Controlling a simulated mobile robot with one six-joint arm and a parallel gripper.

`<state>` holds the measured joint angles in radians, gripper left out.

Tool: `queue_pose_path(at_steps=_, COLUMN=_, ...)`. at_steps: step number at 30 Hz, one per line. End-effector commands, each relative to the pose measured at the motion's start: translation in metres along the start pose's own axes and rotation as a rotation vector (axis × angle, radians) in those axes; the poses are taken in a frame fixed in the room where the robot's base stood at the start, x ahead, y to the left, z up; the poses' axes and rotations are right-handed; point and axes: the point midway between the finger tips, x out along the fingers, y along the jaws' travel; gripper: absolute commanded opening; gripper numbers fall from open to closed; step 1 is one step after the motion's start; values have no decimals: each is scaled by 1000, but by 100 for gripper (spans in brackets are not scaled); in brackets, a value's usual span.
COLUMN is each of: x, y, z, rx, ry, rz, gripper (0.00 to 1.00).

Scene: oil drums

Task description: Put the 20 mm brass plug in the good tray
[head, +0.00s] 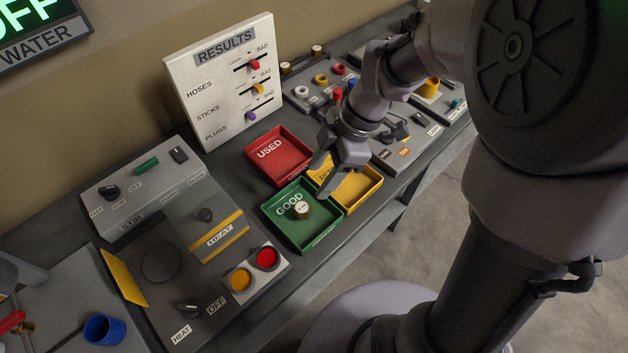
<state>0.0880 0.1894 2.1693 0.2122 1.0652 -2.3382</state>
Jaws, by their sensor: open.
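A small brass plug (301,212) with a pale top stands upright inside the green GOOD tray (318,245). Its size marking is too small to read. My gripper (320,184) is open, above and just to the upper right of the plug, over the edge between the green and yellow trays. Its fingers point down and left. Nothing shows between them, and they look apart from the plug.
The red USED tray (262,139) lies behind the green one. A yellow tray (360,194) beside it is partly hidden by my gripper. The RESULTS board (222,80) stands behind.

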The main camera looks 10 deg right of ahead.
Motion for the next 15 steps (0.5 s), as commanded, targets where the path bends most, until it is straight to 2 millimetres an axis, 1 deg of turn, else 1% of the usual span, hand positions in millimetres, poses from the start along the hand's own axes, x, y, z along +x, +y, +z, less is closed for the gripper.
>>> queue_pose_path(at_steps=2, x=-17, y=-6, z=-6, rx=111, ry=-18, rz=36, gripper=54)
queue_pose_path(at_steps=4, x=-40, y=-20, z=-14, rx=348, ry=-39, rz=111, gripper=54)
queue_pose_path(at_steps=5, x=-52, y=-29, z=-18, rx=479, ry=-42, rz=154, gripper=54)
queue_pose_path(at_steps=6, x=-66, y=-41, z=-22, rx=668, ry=-34, rz=218, gripper=54)
queue_pose_path(at_steps=8, x=-84, y=-60, z=-28, rx=948, ry=3, rz=314, gripper=54)
queue_pose_path(at_steps=9, x=-93, y=-72, z=-30, rx=1124, ry=45, rz=372, gripper=54)
queue_pose_path(at_steps=12, x=-109, y=-97, z=-32, rx=1492, ry=176, rz=485, gripper=54)
queue_pose_path(at_steps=15, x=-116, y=-112, z=-32, rx=1725, ry=293, rz=542, gripper=54)
